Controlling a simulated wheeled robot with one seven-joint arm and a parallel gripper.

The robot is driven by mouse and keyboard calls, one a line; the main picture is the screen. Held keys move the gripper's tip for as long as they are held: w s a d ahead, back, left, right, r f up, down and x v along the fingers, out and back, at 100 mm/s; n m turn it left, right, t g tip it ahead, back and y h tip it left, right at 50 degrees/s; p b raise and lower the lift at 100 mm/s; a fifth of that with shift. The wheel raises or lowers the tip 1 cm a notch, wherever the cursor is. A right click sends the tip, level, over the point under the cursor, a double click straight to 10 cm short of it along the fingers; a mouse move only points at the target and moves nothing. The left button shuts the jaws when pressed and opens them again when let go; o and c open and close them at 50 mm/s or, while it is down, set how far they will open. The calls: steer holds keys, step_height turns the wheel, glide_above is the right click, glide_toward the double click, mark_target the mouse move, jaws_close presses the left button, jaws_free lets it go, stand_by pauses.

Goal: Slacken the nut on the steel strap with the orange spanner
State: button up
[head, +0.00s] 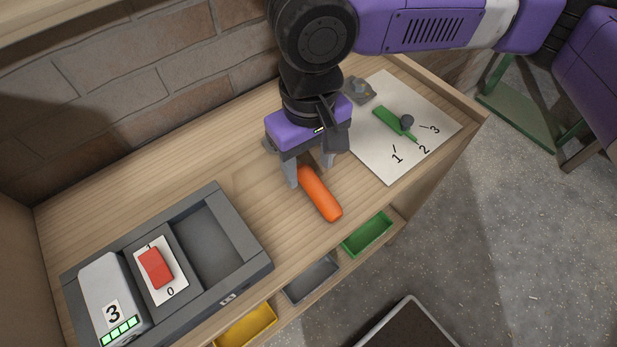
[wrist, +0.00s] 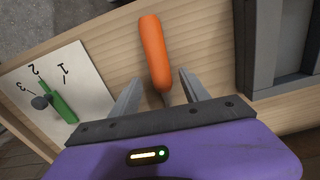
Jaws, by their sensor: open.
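The orange spanner (head: 320,195) lies on the wooden bench, its thick orange handle toward the front edge. In the wrist view the handle (wrist: 153,52) points away from my gripper (wrist: 160,82), and a thin grey part of it runs back between the fingers. My gripper (head: 310,170) is open and low over the bench, one finger on each side of the spanner, with gaps visible. The spanner's far end is hidden under the gripper. A small grey metal fitting (head: 358,90) sits behind the gripper; I cannot tell whether it is the steel strap with its nut.
A white sheet (head: 385,165) marked 1, 2, 3 carries a green lever (head: 388,119) with a dark knob. At left a dark grey tray (head: 255,258) holds a white box (head: 105,280) and a red switch (head: 156,268). Coloured bins (head: 367,235) hang below the front edge.

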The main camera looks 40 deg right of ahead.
mark_target(309, 175)
steer(key=shift+f, duration=1.6)
steer(key=shift+a, duration=0.1)
jaws_close()
